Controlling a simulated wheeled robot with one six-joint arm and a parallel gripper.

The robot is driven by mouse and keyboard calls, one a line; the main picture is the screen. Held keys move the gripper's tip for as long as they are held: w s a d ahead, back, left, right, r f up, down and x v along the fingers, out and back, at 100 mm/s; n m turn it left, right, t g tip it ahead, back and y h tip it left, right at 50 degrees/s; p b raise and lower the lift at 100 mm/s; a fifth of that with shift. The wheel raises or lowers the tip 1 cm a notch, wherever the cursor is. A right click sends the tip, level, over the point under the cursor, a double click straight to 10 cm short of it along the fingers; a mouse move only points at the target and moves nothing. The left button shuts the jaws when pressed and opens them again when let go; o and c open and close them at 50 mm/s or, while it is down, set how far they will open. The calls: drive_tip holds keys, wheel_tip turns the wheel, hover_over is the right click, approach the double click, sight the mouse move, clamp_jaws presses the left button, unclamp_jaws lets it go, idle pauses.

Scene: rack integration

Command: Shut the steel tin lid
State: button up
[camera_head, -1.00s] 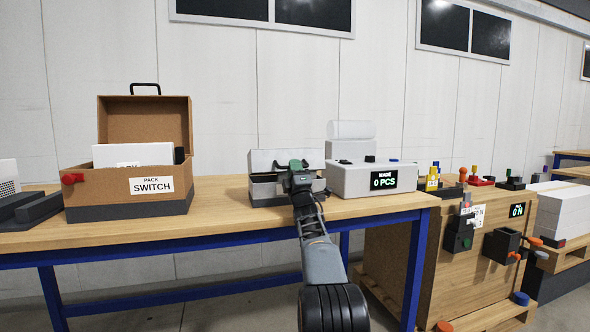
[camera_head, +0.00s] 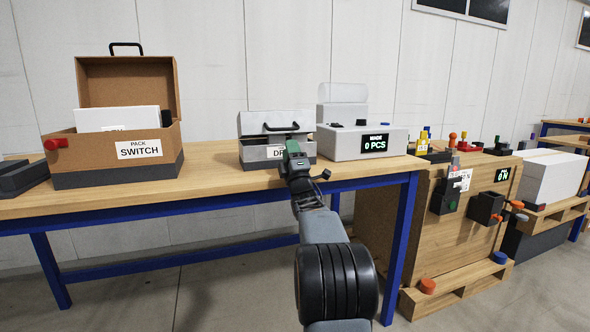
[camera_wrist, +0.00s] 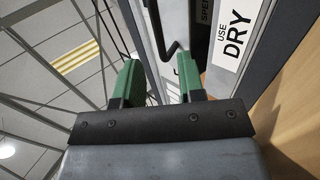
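The steel tin (camera_head: 250,154) is a grey box with a white label on its front, standing on the wooden bench. Its grey lid (camera_head: 250,122) is raised at the back, with a dark bar handle (camera_head: 268,128) on it. My gripper (camera_head: 292,146), with green fingers, is at the tin's front right, just below the handle, and hides part of the label. In the wrist view my gripper (camera_wrist: 158,78) has its fingers apart. The dark handle (camera_wrist: 172,48) shows just beyond the fingertips, beside a "USE DRY" label (camera_wrist: 234,38). I cannot tell whether they touch.
A brown case (camera_head: 75,150) labelled "PACK SWITCH" stands open to the left. A grey counter box (camera_head: 345,145) reading "0 PCS" stands close on the tin's right. The bench front (camera_head: 215,187) between case and tin is clear.

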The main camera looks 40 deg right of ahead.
drive_tip(key=shift+v, duration=2.9)
